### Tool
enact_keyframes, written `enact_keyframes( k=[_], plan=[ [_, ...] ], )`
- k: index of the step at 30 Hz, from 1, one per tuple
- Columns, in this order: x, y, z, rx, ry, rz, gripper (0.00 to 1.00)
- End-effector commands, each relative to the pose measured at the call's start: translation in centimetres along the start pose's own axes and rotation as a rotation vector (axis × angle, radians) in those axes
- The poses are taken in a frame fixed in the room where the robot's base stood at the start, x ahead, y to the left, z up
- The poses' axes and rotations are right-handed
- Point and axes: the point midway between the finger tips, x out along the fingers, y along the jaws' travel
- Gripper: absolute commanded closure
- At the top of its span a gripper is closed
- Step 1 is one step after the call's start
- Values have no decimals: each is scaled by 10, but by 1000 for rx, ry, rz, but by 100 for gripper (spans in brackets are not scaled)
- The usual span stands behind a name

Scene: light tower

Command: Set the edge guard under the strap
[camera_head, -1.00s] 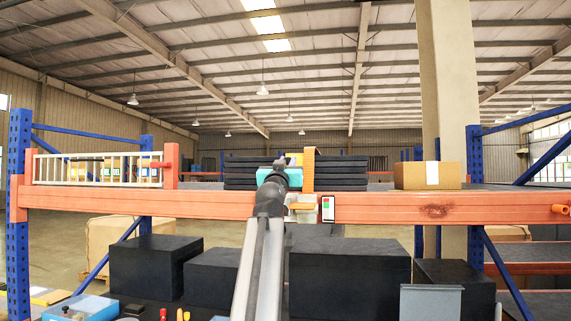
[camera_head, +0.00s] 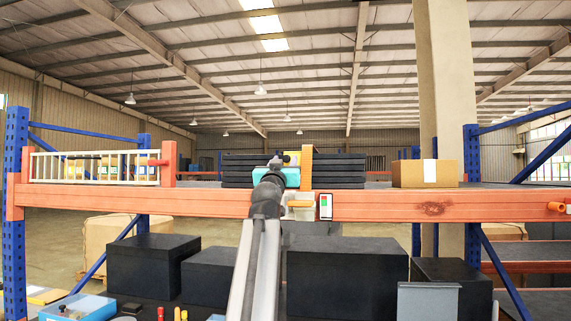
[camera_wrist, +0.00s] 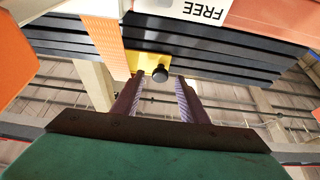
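The yellow edge guard (camera_wrist: 150,66), with a round black knob, sits against the black slab stack beside the orange strap (camera_wrist: 103,46). Its edge meets the strap's edge; I cannot tell how much lies under the strap. In the head view, a small yellow patch of the guard (camera_head: 287,158) shows just left of the strap (camera_head: 306,166). My gripper (camera_wrist: 160,80) is at the guard, its two ridged fingers apart on either side of the knob. Gaps show between the knob and both fingers. In the head view my teal gripper body (camera_head: 291,178) hides part of the stack.
The slab stack (camera_head: 240,170) stands on the orange rack beam (camera_head: 420,206). A cardboard box (camera_head: 425,173) stands to the right, a white railing (camera_head: 95,166) to the left. Black blocks (camera_head: 345,280) stand below the beam.

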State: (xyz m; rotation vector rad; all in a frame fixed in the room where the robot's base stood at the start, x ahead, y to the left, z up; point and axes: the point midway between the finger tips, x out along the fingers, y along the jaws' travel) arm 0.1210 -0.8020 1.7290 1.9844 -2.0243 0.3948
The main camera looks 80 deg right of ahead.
Motion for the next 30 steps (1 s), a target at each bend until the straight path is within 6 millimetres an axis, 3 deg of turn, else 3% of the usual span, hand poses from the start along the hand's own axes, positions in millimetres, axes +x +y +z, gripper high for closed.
enact_keyframes(
  k=[21,30],
  plan=[
    [-94,2,3,0,1,1,60],
    [-118,1,2,1,0,1,60]
  ],
)
